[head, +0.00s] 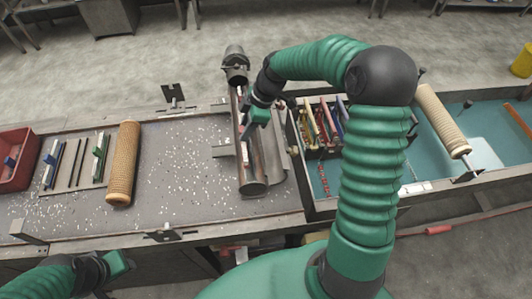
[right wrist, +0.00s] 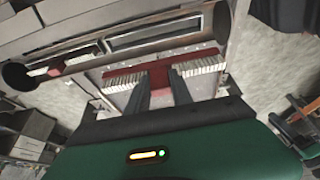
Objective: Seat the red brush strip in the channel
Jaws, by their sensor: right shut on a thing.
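The red brush strip (right wrist: 159,74), with pale bristles along its lower side, is gripped in the right wrist view. The dark fingers of my right gripper (right wrist: 160,92) are shut on its middle. The strip lies just below the long channel (right wrist: 155,35) in the grey metal tube, roughly parallel to it; I cannot tell whether they touch. In the head view my right gripper (head: 258,116) is over the upper part of the tube (head: 252,186), and the strip is hard to make out there. My left gripper (head: 118,265) is at the lower left, away from the tube; its jaws are unclear.
Left of the tube are a tan mesh roll (head: 123,165), a rack of strips (head: 78,163) and a red bin (head: 20,165). Right of it are a divided tray of coloured strips (head: 322,125) and another tan roll (head: 441,115). White specks litter the mostly clear grey bench (head: 185,165).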

